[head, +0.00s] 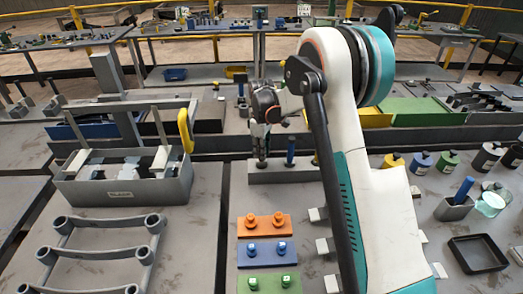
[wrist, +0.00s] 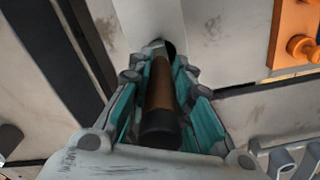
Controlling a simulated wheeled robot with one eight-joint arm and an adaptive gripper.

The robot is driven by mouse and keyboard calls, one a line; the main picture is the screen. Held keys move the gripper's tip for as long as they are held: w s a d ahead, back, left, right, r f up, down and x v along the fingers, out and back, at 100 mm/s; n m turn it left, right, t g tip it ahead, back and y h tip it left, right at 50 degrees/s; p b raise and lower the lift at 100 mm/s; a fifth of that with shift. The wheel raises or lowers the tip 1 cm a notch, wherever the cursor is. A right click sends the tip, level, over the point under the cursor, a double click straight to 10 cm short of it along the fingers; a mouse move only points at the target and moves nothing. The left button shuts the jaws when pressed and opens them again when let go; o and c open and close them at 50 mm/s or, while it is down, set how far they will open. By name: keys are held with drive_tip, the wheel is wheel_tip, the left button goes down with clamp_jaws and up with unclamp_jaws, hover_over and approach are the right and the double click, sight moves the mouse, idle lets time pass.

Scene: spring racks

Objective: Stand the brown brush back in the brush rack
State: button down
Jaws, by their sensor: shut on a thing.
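The brown brush (wrist: 160,95) lies lengthwise between the teal finger pads of my gripper (wrist: 160,90) in the wrist view, with a black end nearest the camera and a dark far end. In the head view my gripper (head: 262,140) points down over the left part of the brush rack (head: 284,175), a low grey block. The brush is mostly hidden by the fingers there. I cannot tell whether its lower end is in a slot or just above. My arm hides the rack's right end.
Orange (head: 264,226), blue (head: 266,254) and green (head: 268,283) blocks with knobs lie in front of the rack. A grey toolbox (head: 125,185) stands to the left. Several jars, a blue-handled holder (head: 456,206) and a black tray (head: 478,253) are to the right.

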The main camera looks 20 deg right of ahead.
drive_tip(key=shift+f+b, duration=0.5)
drive_tip(key=shift+f, duration=0.3)
drive_tip(key=c, duration=1.4)
unclamp_jaws()
drive_tip(key=shift+o, duration=0.2)
drive_tip(key=o, duration=0.5)
drive_tip(key=shift+r+p, duration=1.65)
drive_tip(key=shift+r, duration=1.85)
